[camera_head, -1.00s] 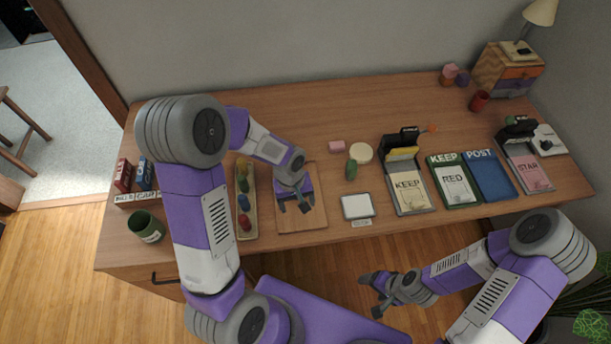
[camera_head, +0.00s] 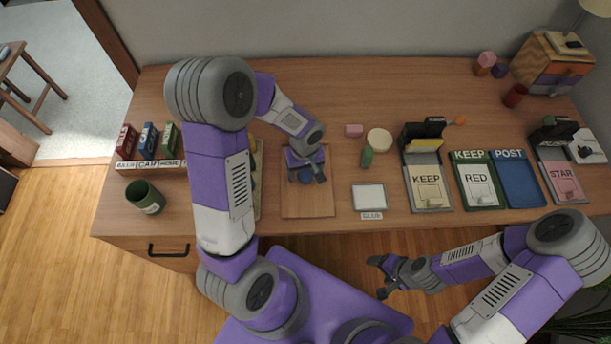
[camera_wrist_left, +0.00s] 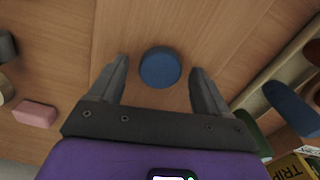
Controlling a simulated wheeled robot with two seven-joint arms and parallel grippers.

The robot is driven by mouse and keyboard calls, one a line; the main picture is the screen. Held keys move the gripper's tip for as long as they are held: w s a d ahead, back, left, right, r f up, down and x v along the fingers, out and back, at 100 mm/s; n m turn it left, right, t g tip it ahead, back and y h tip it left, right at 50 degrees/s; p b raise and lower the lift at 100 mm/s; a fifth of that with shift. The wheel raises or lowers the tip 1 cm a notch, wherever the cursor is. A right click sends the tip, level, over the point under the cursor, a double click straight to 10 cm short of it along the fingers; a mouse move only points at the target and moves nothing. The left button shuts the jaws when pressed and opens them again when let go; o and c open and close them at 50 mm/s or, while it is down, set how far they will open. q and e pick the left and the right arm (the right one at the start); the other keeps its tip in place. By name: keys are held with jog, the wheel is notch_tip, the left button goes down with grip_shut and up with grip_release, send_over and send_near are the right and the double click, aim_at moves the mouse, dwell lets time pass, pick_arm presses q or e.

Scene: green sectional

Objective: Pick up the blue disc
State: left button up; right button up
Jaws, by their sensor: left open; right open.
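The blue disc (camera_wrist_left: 160,67) lies flat on a wooden board in the left wrist view, between and just beyond the fingertips. In the head view the disc (camera_head: 305,176) is partly covered by my left gripper (camera_head: 308,179), which hangs over the wooden board (camera_head: 307,207). My left gripper (camera_wrist_left: 158,76) is open and empty, with one finger on each side of the disc. I cannot tell its exact height above the disc. My right gripper (camera_head: 379,277) is open and empty, in front of the desk's front edge.
A pink block (camera_head: 354,130), a green piece (camera_head: 367,156) and a cream disc (camera_head: 379,139) lie right of the board. A white pad (camera_head: 368,197) is nearby. My left arm hides most of a tray (camera_head: 258,190). A green cup (camera_head: 146,196) stands at left.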

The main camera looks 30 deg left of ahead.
pick_arm(q)
jog(key=c, duration=1.1)
